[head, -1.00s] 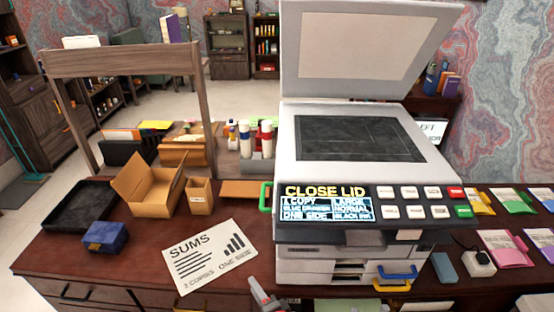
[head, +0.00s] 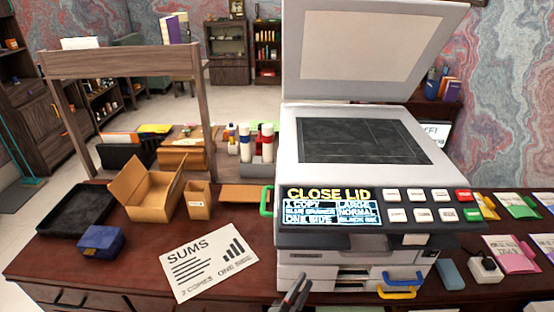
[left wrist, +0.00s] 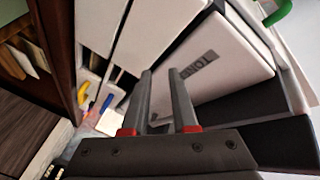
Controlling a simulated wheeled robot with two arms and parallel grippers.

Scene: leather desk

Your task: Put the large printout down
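A white sheet headed SUMS (head: 209,262) lies flat on the desk, left of the copier; whether it is the large printout I cannot tell. The copier (head: 291,139) has its lid (head: 367,45) raised and its dark glass (head: 362,140) bare. Its screen (head: 331,206) reads CLOSE LID, 1 COPY, LARGE. My left gripper (head: 297,292) is low in front of the copier, right of the sheet. In the left wrist view its fingers (left wrist: 161,72) are apart with nothing between them, by the copier's pale front panels. My right gripper is out of view.
A black tray (head: 70,228), a blue box (head: 101,241), an open carton (head: 150,205) and a small cardboard cup (head: 198,200) stand at the desk's left. Coloured packets (head: 513,252) lie at the right. The desk left of the sheet's lower edge is clear.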

